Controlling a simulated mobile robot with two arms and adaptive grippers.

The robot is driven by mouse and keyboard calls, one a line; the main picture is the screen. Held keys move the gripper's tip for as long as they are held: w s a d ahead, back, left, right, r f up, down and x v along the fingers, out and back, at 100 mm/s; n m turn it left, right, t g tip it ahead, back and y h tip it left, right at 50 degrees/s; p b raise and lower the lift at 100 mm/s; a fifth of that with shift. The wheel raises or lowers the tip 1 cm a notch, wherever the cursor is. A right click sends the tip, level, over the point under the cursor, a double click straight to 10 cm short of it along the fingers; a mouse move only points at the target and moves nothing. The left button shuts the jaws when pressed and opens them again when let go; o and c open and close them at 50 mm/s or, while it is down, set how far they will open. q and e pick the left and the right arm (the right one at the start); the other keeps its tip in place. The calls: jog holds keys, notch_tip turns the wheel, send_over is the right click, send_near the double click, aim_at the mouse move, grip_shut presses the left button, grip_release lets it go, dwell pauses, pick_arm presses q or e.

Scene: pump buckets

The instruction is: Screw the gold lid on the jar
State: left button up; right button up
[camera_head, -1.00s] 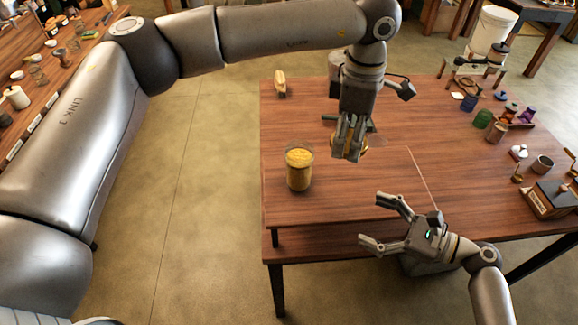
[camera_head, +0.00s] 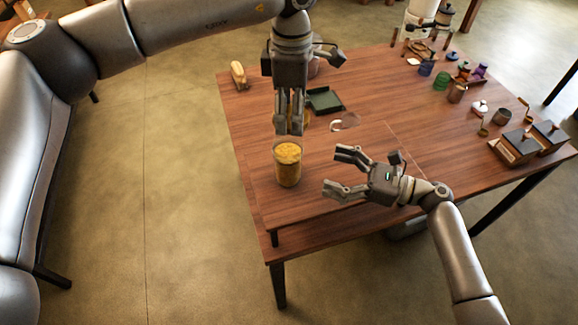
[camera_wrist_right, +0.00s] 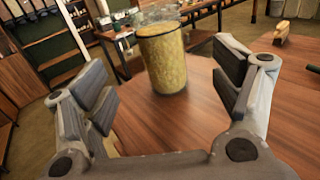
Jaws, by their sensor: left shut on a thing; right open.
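The glass jar (camera_head: 288,172) stands upright near the table's front left corner, filled with yellow grains. In the right wrist view the jar (camera_wrist_right: 162,62) stands beyond and between my open fingers. My left gripper (camera_head: 289,128) points down just behind and above the jar, with its fingers shut on the gold lid (camera_head: 307,118). Only a small gold sliver of the lid shows beside the fingers; the rest is hidden. My right gripper (camera_head: 335,170) is open and empty, to the right of the jar, its fingers facing it and apart from it.
A dark green tray (camera_head: 325,101) and a clear glass piece (camera_head: 346,121) lie behind the jar. A brush-like object (camera_head: 238,75) is at the back left. Several small jars and boxes (camera_head: 515,147) fill the table's right side.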

aim_at(286, 157)
pick_arm(q)
jog(key=shift+w+a, duration=0.15)
jog(key=shift+a, duration=0.25)
pick_arm(e)
jog(key=x, duration=1.2)
jog(key=shift+a, duration=0.15)
pick_arm(q)
jog(key=shift+d, duration=0.1)
pick_arm(e)
jog(key=shift+c, duration=0.9)
jog(key=c, duration=1.4)
pick_arm(q)
jog(key=shift+f, duration=2.55)
jog(key=shift+f, duration=0.85)
jog(key=shift+f, duration=0.55)
